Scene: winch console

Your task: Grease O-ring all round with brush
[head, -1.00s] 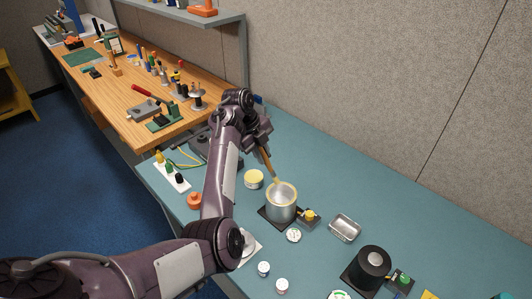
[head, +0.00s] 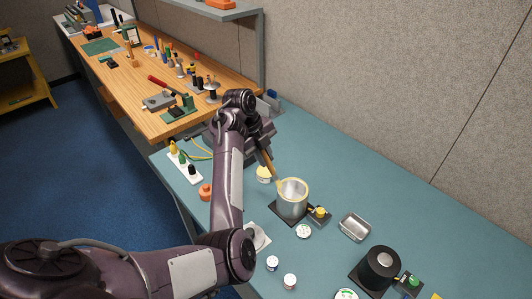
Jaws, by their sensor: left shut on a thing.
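A metal cylinder (head: 291,203) stands upright on a dark square base on the teal bench. A pale yellow ring (head: 293,181) runs round its top rim; I take it for the O-ring. My left gripper (head: 264,148) is behind and left of the cylinder, shut on a brush (head: 268,163) with a wooden handle. The gripper's fingers are partly hidden by my arm. My right gripper is out of view.
A yellow-knobbed block (head: 320,213) adjoins the cylinder's base. A metal tray (head: 355,227) and a black cylinder (head: 381,265) stand to the right. Small white-lidded jars (head: 290,281) are in front. The bench's back right is clear.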

